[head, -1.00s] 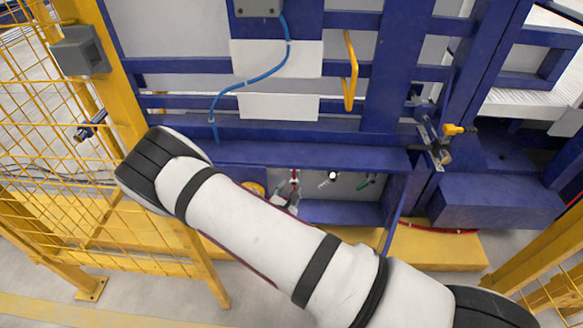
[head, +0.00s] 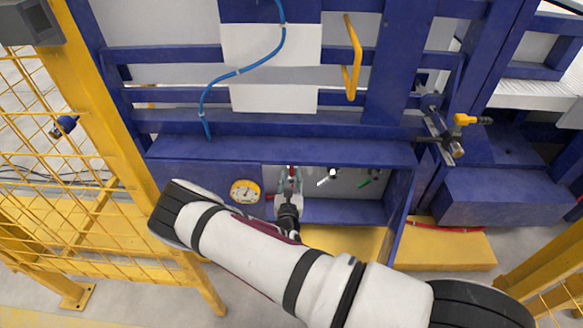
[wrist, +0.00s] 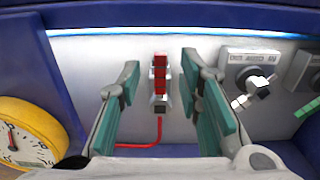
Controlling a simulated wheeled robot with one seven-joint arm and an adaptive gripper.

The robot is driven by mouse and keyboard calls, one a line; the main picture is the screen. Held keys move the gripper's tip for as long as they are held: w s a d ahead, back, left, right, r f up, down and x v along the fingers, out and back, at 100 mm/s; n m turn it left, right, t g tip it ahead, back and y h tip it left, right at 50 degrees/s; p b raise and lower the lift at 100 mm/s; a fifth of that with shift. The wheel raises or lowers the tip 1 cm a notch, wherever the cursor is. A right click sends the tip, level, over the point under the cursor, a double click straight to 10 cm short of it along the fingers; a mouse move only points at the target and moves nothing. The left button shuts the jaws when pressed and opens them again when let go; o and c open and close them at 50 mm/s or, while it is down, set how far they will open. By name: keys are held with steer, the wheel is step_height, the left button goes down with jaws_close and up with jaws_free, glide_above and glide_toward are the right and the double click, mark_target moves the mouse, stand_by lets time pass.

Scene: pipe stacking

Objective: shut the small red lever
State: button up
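The small red lever (wrist: 160,74) stands upright on a grey fitting on the back panel, with a red hose curving down from the fitting. In the head view the lever (head: 291,171) shows only as a small red mark above my gripper. My gripper (wrist: 163,95) is open, its two teal-padded fingers to the left and right of the lever with a gap on each side. In the head view my gripper (head: 289,182) reaches into the recess of the blue frame. No touch between fingers and lever is visible.
A yellow round gauge (wrist: 27,137) is left of the gripper. A valve with a white and black handle (wrist: 254,88) and a green lever (wrist: 307,107) are to the right. The recess has a blue top edge (head: 290,150) above and a blue shelf (head: 345,211) below.

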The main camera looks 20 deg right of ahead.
mark_target(292, 174)
steer(key=shift+b+x, duration=0.65)
steer(key=shift+x, duration=2.45)
jaws_close()
